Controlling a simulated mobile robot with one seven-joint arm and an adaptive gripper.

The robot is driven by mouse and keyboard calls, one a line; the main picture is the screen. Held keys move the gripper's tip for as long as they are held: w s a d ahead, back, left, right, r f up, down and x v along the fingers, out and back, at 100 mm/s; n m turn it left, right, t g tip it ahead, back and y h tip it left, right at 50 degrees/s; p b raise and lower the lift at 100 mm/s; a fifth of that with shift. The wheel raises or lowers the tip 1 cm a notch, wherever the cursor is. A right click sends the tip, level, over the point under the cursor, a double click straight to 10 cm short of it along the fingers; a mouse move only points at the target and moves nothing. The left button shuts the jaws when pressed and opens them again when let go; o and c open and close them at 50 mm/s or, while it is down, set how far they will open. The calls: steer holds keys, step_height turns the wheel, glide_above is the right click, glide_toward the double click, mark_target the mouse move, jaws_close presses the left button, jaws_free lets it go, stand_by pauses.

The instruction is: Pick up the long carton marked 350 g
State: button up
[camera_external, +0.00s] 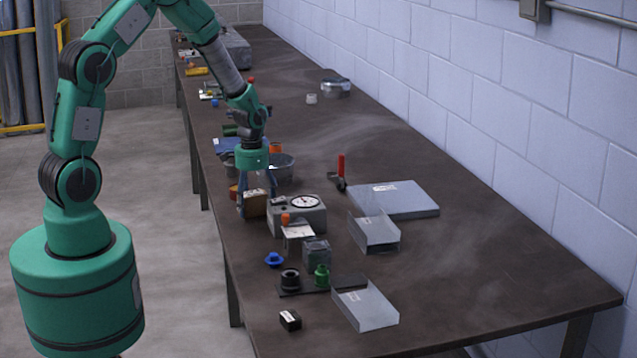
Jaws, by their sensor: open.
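My gripper (257,190) points down over the left edge of the dark bench, its blue-grey fingers apart. A brown box (256,204) with a small mark stands at the fingers; one finger is at its left side, the other near its upper right. I cannot tell whether they touch it. Its mark is too small to read, so I cannot tell whether it is the carton marked 350 g. A small black box with a white label (290,320) lies near the front left, also unreadable.
A grey box with a dial (297,216) stands close right of the gripper. A round metal bowl (281,167) is just behind. Clear trays (366,306) and a flat pale box (400,198) lie to the right. The bench's right front (500,270) is free.

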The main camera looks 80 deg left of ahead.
mark_target(251, 195)
stand_by(0.5)
steer(key=c, duration=1.6)
steer(key=shift+r, duration=0.1)
steer(key=shift+r, duration=0.55)
steer(key=shift+s+d+r+p, duration=0.2)
steer(key=shift+r+p, duration=0.1)
steer(key=shift+r, duration=0.3)
steer(key=shift+s+d+r+p, duration=0.1)
steer(key=shift+s+r+p, duration=0.15)
steer(key=shift+r, duration=0.35)
steer(key=s+d+p, duration=0.1)
steer(key=s+d, duration=0.2)
steer(key=s, duration=0.3)
steer(key=s+d+r, duration=0.1)
steer(key=s+d, duration=0.3)
steer(key=s, duration=0.3)
steer(key=shift+d+r+p, duration=0.15)
steer(key=shift+d+p, duration=0.15)
steer(key=shift+p, duration=0.05)
